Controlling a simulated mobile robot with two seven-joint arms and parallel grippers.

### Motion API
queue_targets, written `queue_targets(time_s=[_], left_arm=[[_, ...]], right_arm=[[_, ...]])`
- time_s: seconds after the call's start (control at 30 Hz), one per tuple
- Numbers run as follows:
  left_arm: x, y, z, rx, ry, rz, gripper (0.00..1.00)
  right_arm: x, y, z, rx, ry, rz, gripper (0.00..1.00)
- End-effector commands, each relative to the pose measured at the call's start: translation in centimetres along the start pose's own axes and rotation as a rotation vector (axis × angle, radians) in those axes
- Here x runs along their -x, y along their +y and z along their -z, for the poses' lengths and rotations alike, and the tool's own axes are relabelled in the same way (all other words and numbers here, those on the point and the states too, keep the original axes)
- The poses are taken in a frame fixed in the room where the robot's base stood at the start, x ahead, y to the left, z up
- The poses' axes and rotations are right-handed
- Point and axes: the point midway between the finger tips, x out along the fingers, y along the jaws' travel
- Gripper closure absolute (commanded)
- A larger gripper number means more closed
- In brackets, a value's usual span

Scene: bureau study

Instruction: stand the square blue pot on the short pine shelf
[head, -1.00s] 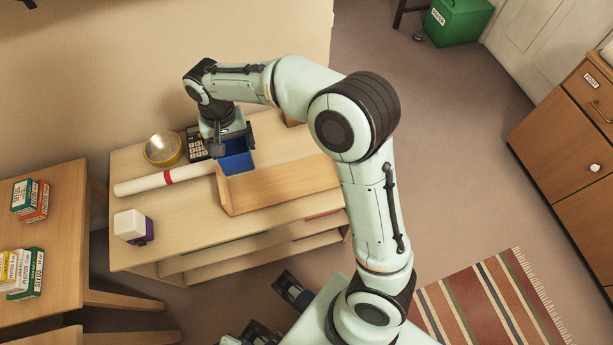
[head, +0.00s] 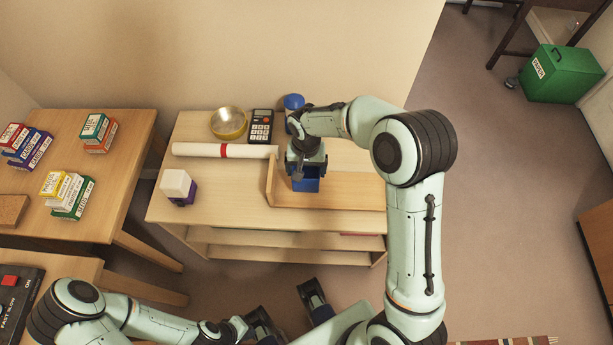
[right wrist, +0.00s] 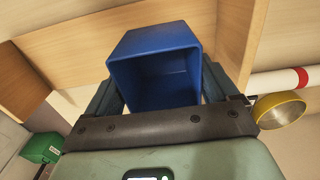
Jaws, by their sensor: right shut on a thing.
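The square blue pot (head: 306,185) is in my right gripper (head: 306,168), with its open top toward the wrist camera. The wrist view shows the pot (right wrist: 155,70) between both fingers. In the head view it is over the left part of the short pine shelf (head: 350,194), just right of its left end board. The shelf's pale boards (right wrist: 75,50) also show in the wrist view. I cannot tell whether the pot touches the shelf. My left arm comes in at the lower left; its gripper (head: 262,325) is low in the picture, and its jaws are unclear.
The shelf stands on a low table (head: 225,220). Left of it lie a white roll (head: 200,150) with a red band, a brass bowl (head: 228,123), a calculator (head: 261,127) and a white-and-purple block (head: 178,187). A round blue object (head: 293,102) stands behind my right wrist.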

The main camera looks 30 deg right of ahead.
Motion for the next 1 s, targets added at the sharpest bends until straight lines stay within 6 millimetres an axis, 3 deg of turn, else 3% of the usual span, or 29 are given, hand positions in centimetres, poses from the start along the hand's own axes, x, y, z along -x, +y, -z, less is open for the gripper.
queue_targets(time_s=[0.17, 0.4, 0.77, 0.8, 0.83, 1.0], left_arm=[[-0.1, 0.0, 0.1, -0.001, 0.002, -0.001, 1.00], [-0.4, -0.1, 0.2, -0.001, 0.008, -0.002, 1.00], [-0.5, -0.1, 0.3, -0.001, 0.010, -0.002, 1.00], [-0.6, -0.1, 0.4, -0.001, 0.012, -0.002, 1.00], [-0.5, -0.1, 0.4, -0.001, 0.012, -0.002, 1.00], [-0.5, -0.1, 0.4, -0.001, 0.011, -0.002, 1.00]], right_arm=[[-1.2, 0.0, 0.0, 0.000, -0.001, 0.000, 0.46], [-4.6, 0.0, 0.0, 0.000, -0.001, -0.001, 0.46], [-5.0, 0.0, 0.0, 0.000, 0.001, 0.001, 0.46], [-5.1, 0.0, 0.0, 0.000, 0.001, 0.001, 0.10], [-5.0, 0.0, 0.0, 0.000, 0.001, 0.001, 0.00], [-5.0, 0.0, 0.0, 0.000, 0.001, 0.001, 0.00]])
